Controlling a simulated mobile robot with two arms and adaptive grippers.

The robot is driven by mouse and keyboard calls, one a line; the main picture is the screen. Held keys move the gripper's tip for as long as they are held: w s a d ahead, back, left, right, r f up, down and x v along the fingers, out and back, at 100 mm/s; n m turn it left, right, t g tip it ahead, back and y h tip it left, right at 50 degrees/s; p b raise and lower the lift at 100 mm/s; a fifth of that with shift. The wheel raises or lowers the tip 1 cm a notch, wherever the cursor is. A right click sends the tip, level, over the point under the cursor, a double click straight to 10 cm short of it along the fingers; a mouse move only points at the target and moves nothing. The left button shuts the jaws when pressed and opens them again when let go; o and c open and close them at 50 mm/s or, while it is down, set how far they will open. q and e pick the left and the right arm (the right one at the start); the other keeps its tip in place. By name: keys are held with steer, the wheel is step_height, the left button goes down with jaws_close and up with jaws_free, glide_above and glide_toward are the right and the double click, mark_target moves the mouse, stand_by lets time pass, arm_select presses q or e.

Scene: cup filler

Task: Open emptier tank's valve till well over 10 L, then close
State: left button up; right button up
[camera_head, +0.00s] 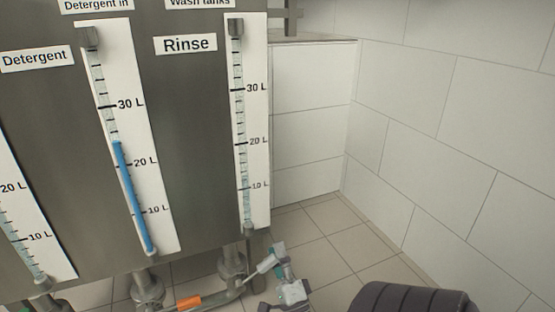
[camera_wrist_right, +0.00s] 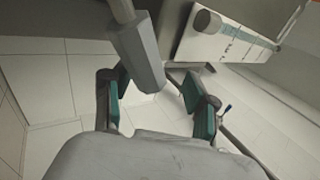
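The Rinse gauge (camera_head: 239,130) on the tank front shows no strong blue column; any level in its clear tube is hard to tell. The middle gauge (camera_head: 131,195) has a blue column up to a little above 20 L. A grey valve lever (camera_head: 262,266) sits low under the Rinse gauge. My right gripper (camera_head: 284,274) is at this lever's outer end. In the right wrist view a grey lever grip (camera_wrist_right: 141,50) reaches toward the gap between my open, teal-padded fingers (camera_wrist_right: 157,102); contact cannot be told. My left gripper is not in view.
Pipes run below the tanks, with an orange handle (camera_head: 188,302) left of my right gripper. Another gauge (camera_head: 22,240) stands at the left edge. A white tiled wall (camera_head: 450,120) closes off the right side. Tiled floor (camera_head: 318,245) is clear between wall and tanks.

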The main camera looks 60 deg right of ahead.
steer(key=shift+r, duration=1.2)
steer(key=shift+s, duration=0.1)
steer(key=s+a+f, duration=0.1)
steer(key=s+f, duration=0.2)
steer(key=s, duration=0.4)
steer(key=s+f+b, duration=0.1)
steer(key=s+f, duration=0.2)
steer(key=s, duration=0.4)
steer(key=shift+s+a+f+b, duration=0.15)
steer(key=shift+a+f+b, duration=0.15)
steer(key=shift+a, duration=0.05)
